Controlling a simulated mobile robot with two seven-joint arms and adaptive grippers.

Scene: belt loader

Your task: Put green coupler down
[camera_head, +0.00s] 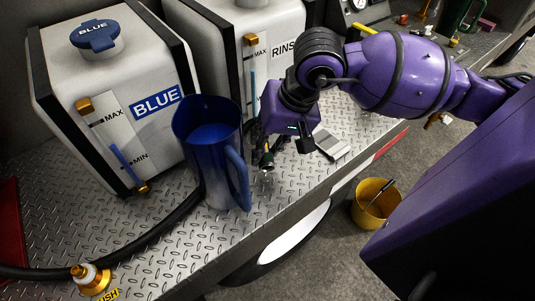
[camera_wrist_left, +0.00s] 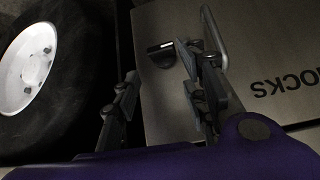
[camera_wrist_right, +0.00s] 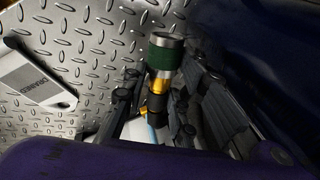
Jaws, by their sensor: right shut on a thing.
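The green coupler (camera_wrist_right: 166,55) has a green band, a silver rim and a gold lower part. In the right wrist view it stands between the fingers of my right gripper (camera_wrist_right: 165,105), which is shut on it. In the head view the right gripper (camera_head: 276,148) is just right of the blue jug, with the coupler (camera_head: 267,160) low between its fingers over the metal deck (camera_head: 290,185). I cannot tell whether the coupler touches the deck. My left gripper (camera_wrist_left: 160,95) is open and empty in the left wrist view, and is outside the head view.
A blue jug (camera_head: 208,150) stands close left of the right gripper. The BLUE tank (camera_head: 115,95) and RINSE tank (camera_head: 270,45) stand behind. A grey labelled object (camera_head: 331,143) lies to the right. A yellow bucket (camera_head: 375,203) is on the floor. A wheel (camera_wrist_left: 35,65) is near the left gripper.

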